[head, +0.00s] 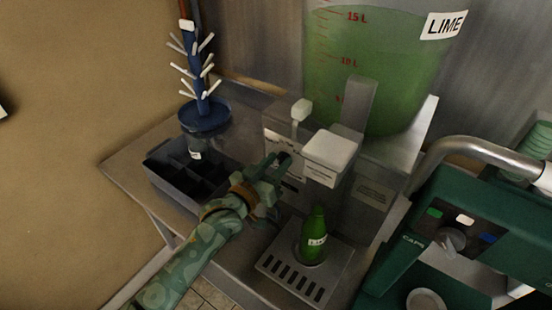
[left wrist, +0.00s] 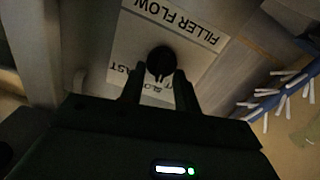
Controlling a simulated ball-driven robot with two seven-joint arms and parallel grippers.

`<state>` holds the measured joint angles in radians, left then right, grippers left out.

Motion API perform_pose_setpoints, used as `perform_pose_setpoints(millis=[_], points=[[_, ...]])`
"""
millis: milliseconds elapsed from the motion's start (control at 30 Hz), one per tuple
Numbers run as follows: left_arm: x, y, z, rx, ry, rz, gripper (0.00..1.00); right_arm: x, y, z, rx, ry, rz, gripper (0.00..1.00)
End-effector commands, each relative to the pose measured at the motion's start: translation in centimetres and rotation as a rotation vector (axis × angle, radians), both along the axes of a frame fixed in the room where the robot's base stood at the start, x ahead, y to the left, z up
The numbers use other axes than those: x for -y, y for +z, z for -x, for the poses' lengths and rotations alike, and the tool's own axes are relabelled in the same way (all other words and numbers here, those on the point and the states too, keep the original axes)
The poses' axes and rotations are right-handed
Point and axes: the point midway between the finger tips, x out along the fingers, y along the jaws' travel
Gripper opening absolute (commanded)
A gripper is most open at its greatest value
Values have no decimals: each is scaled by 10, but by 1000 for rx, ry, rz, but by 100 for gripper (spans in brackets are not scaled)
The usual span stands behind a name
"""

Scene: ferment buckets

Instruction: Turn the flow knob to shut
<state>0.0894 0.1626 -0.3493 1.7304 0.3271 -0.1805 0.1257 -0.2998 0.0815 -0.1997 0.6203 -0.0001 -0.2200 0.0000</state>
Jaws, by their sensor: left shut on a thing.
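The flow knob (left wrist: 161,60) is a dark round knob on a white label reading "FILLER FLOW", upside down in the left wrist view. Parts of smaller words, "SLO" and "AST", show beside it. My left gripper (left wrist: 160,84) has its two fingers closed on the knob, one on each side. In the head view my left gripper (head: 280,163) reaches the front of the grey filler (head: 372,193) and mostly hides the knob. I cannot read which setting the knob points at. My right gripper is not in view.
A green bottle (head: 314,236) stands on the filler's drip tray (head: 270,264). A bucket of green liquid labelled LIME (head: 385,70) stands above. A dark crate (head: 160,178) and a blue bottle tree (head: 203,110) are at left. A green capping machine (head: 490,220) is at right.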

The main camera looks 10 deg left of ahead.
Motion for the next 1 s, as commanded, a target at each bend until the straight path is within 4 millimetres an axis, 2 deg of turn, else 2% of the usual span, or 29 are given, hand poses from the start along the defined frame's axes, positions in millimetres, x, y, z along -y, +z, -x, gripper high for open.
perform_pose_setpoints(millis=[33,100,400,700,1000], points=[[-1,5,0,-15,0,33,9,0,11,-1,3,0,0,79],[-1,5,0,-38,0,87,9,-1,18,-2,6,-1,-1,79],[-3,2,-1,-132,0,321,9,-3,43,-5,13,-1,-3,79],[-4,-1,-2,-201,0,490,9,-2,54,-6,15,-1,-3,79],[-5,-2,-2,-229,0,561,9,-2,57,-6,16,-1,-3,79]])
